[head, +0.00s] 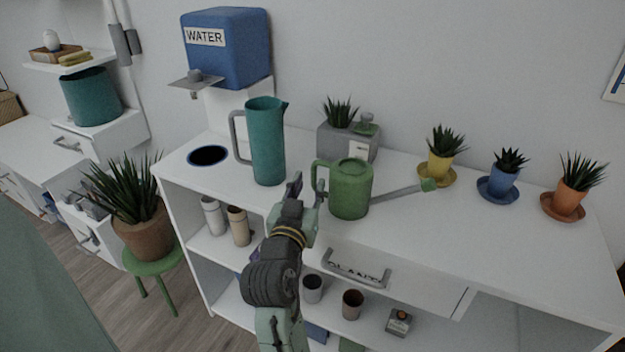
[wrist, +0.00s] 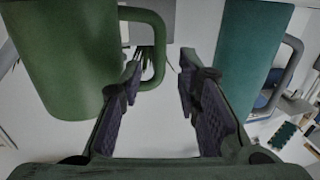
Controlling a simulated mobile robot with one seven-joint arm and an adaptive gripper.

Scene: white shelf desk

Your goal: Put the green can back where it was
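The green can (head: 350,189) is a watering can with a long spout pointing right. It stands upright on the white desk top (head: 440,235), right of a tall teal pitcher (head: 267,145). My gripper (head: 307,188) is at the can's handle side, between the can and the pitcher. In the wrist view the fingers (wrist: 161,68) are apart with nothing clamped. There the green can (wrist: 70,60) fills the left, and its handle shows beside and partly behind the left finger. The teal pitcher (wrist: 247,60) is at the right. Whether a finger touches the handle cannot be told.
A grey planter (head: 340,143) stands behind the can. Yellow (head: 440,168), blue (head: 502,180) and orange (head: 571,200) pots stand to the right, near the spout. A blue water tank (head: 230,60) and a round dark hole (head: 208,156) are at left. The desk front right is clear.

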